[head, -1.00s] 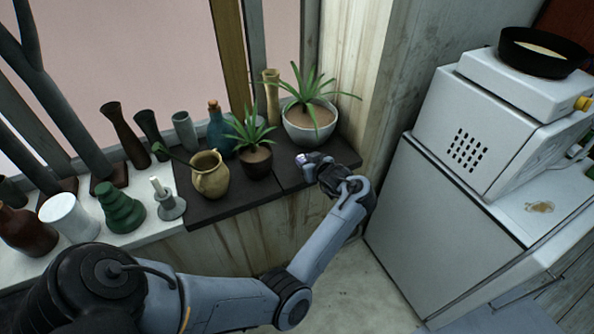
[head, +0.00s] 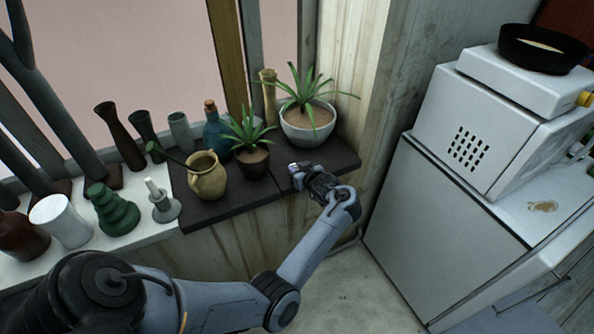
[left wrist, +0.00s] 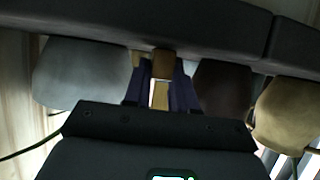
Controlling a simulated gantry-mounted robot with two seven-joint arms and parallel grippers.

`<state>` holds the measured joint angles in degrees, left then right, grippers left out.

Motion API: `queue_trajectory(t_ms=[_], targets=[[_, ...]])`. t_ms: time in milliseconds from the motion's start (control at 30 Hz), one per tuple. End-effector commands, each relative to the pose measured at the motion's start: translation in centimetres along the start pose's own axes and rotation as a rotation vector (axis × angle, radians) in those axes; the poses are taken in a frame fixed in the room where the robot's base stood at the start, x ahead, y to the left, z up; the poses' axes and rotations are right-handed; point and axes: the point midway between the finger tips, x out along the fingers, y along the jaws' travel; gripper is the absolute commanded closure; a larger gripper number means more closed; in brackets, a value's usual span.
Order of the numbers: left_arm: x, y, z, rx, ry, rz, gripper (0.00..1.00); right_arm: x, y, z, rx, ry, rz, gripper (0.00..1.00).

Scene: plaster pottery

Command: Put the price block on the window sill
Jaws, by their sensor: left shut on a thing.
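My left gripper (head: 295,171) is over the front edge of the dark board on the window sill (head: 225,209), in front of the white pot with a spiky plant. In the left wrist view the gripper (left wrist: 162,78) is shut on a small brown block (left wrist: 163,61), apparently the price block, held between its dark blue fingers. The block is close to the dark board (left wrist: 90,18), which runs across the top of that view. I cannot tell whether they touch. In the head view the block is too small to make out. My right gripper is not in view.
A white plant pot (head: 308,133), a small dark plant pot (head: 253,164) and a tan jug (head: 206,181) stand on the board near the gripper. Several vases line the sill further left. A white cabinet (head: 440,215) stands at the right. The board's right end is bare.

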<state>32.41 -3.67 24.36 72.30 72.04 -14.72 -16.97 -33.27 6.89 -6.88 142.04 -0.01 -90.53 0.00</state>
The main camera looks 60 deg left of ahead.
Motion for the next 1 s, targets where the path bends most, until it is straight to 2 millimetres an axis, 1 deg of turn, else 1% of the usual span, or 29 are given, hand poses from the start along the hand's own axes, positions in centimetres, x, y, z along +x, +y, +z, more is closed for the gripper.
queue_trajectory(t_ms=[167, 200, 333, 367, 633, 733, 867, 1000], targets=[[0.2, 0.0, 0.4, 0.000, -0.001, -0.001, 1.00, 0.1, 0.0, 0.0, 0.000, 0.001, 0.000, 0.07], [0.1, 0.0, 0.3, 0.000, -0.001, -0.001, 0.70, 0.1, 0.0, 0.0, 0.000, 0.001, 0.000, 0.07], [0.1, 0.0, 0.3, 0.000, -0.001, -0.001, 0.50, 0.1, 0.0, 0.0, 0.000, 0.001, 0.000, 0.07], [0.1, 0.0, 0.3, 0.000, -0.001, 0.000, 0.48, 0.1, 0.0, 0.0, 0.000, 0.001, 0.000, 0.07], [0.1, 0.0, 0.2, 0.000, 0.000, 0.000, 0.48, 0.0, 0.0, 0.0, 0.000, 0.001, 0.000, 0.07], [-0.1, 0.0, -0.1, -0.001, 0.000, 0.000, 0.48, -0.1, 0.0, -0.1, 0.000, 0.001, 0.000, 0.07], [-1.4, 0.1, -0.1, -0.001, -0.001, 0.001, 0.48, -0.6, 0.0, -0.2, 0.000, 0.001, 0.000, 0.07], [-3.8, 0.1, -0.2, -0.001, -0.002, 0.002, 0.48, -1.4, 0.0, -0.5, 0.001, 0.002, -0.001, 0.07]])
